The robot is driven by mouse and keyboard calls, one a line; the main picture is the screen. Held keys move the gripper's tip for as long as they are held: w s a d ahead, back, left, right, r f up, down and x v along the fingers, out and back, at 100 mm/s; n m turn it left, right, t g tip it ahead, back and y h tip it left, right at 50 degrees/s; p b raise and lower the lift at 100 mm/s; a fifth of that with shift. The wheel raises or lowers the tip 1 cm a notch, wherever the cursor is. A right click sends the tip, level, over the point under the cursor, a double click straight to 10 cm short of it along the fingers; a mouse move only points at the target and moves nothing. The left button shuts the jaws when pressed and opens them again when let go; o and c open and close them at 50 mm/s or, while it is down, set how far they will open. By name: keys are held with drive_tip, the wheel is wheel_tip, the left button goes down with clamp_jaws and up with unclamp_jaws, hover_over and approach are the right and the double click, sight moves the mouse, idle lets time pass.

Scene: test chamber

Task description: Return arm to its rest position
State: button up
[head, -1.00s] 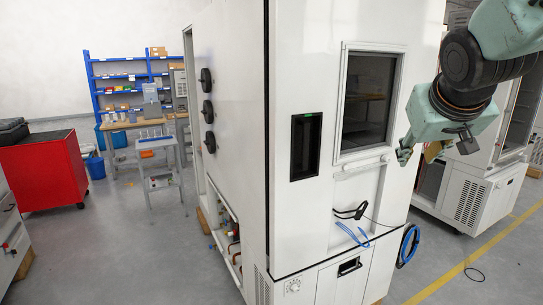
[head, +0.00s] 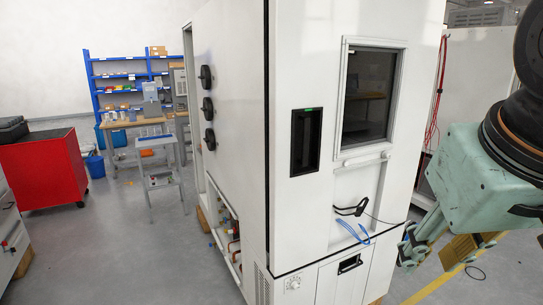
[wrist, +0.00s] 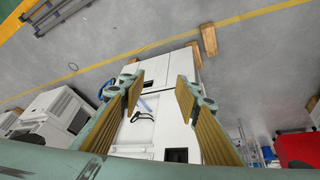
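My gripper (head: 436,256) is at the right side of the head view, in front of and to the right of the white test chamber (head: 230,100). In the wrist view my gripper (wrist: 158,88) shows two tan-padded fingers standing well apart, with nothing held between them. The chamber lies beyond the fingers in that view. The green-grey wrist housing fills much of the right edge in the head view, and the rest of my arm is cut off by the frame.
The chamber has a closed window (head: 368,97), a dark handle recess (head: 306,141) and a looped cable (head: 350,209). A red cabinet (head: 42,172) and blue shelves (head: 128,72) stand at left. A yellow line (head: 440,285) crosses open floor at right.

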drive_tip(key=s+a+f+g+y, duration=0.1)
drive_tip(key=s+a+f, duration=0.2)
drive_tip(key=s, duration=0.6)
drive_tip(key=shift+s+a+f, duration=0.2)
drive_tip(key=shift+f, duration=0.05)
drive_tip(key=shift+c, duration=1.3)
drive_tip(key=shift+w+d, duration=0.1)
